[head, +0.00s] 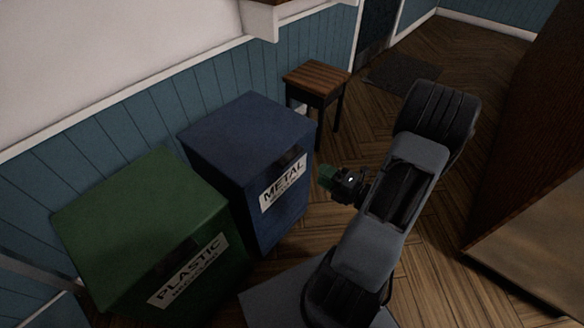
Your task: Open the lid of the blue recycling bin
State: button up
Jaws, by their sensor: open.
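The blue recycling bin (272,215) stands against the wall, left of the picture's middle, with a white METAL label on its front. Its flat blue lid (238,130) is shut. A dark slot shows above the label. My gripper (326,178) is to the right of the bin's front, with its greenish fingertips pointing left toward it. The gripper is open and holds nothing that I can see. It appears apart from the bin, though the exact gap is hard to judge.
A green PLASTIC bin (150,215) stands at the left of the blue bin. A small wooden stool (316,78) stands behind it by the wall. A dark mat (402,72) lies near the door. A large brown piece of furniture (535,150) is at right. Wooden floor lies between.

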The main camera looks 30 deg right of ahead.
aim_at(295, 158)
jog(key=shift+m+t+h, duration=0.3)
jog(key=shift+m+h, duration=0.2)
jog(key=shift+m, duration=0.2)
jog(key=b+x, duration=0.1)
jog(key=x, duration=0.3)
jog(key=b+x, duration=0.1)
jog(key=x, duration=0.4)
jog(key=f+b+x, duration=0.1)
jog(key=x, duration=0.3)
jog(key=shift+w+d+f+b, duration=0.1)
jog(key=shift+w+d+b, duration=0.15)
jog(key=shift+w+b, duration=0.1)
grip_shut()
